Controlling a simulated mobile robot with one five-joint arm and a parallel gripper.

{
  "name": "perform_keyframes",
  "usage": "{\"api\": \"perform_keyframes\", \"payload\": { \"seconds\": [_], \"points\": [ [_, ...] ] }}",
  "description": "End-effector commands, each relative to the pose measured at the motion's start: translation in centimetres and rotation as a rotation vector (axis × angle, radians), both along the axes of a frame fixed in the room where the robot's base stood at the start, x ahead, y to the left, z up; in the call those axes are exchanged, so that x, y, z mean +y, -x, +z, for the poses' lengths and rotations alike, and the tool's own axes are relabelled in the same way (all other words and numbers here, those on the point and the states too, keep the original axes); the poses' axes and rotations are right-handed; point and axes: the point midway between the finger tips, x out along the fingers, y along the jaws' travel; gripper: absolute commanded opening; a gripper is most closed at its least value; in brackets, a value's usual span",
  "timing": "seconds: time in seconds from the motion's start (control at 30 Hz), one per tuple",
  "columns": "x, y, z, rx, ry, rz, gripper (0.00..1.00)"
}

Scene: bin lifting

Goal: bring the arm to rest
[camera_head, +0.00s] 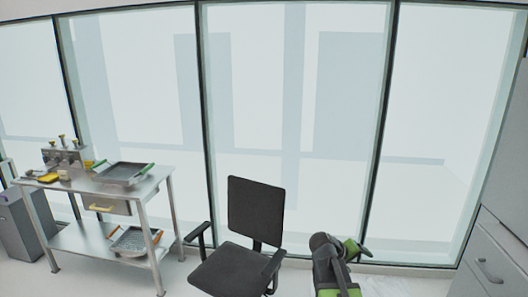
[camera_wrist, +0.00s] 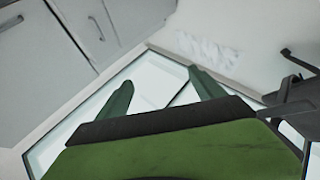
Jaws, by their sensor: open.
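My gripper (camera_wrist: 160,88) shows in the wrist view with its two dark green fingers spread apart and nothing between them. In the head view my gripper (camera_head: 357,249) is a small green shape at the end of my arm, low and right of centre, in front of the window. The arm is folded, with its lower part cut off by the bottom edge.
A black office chair (camera_head: 255,213) stands just left of my arm; its armrest (camera_wrist: 286,95) shows at right in the wrist view. A metal table (camera_head: 158,183) with trays (camera_head: 122,173) is at far left. Grey drawers (camera_head: 490,258) stand at right. Windows close off the back.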

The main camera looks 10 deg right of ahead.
Motion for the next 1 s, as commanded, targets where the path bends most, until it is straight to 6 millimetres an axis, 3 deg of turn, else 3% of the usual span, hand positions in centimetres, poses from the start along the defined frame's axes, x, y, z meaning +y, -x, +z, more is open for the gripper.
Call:
{"api": "perform_keyframes", "payload": {
  "seconds": [0.03, 0.1, 0.2, 0.3, 0.4, 0.5, 1.0],
  "points": [
    [4.0, 1.2, -1.8, 0.017, -0.088, 0.016, 0.78],
    [9.3, 2.9, -4.2, 0.055, -0.232, 0.024, 0.78],
    [15.7, 6.3, -6.8, 0.128, -0.441, 0.017, 0.78],
    [20.0, 9.9, -8.3, 0.209, -0.636, -0.015, 0.78],
    [22.8, 11.9, -8.6, 0.271, -0.759, -0.033, 0.78],
    [23.8, 12.7, -8.7, 0.309, -0.805, -0.045, 0.78],
    [23.7, 12.8, -8.7, 0.316, -0.802, -0.049, 0.78]
  ]
}}
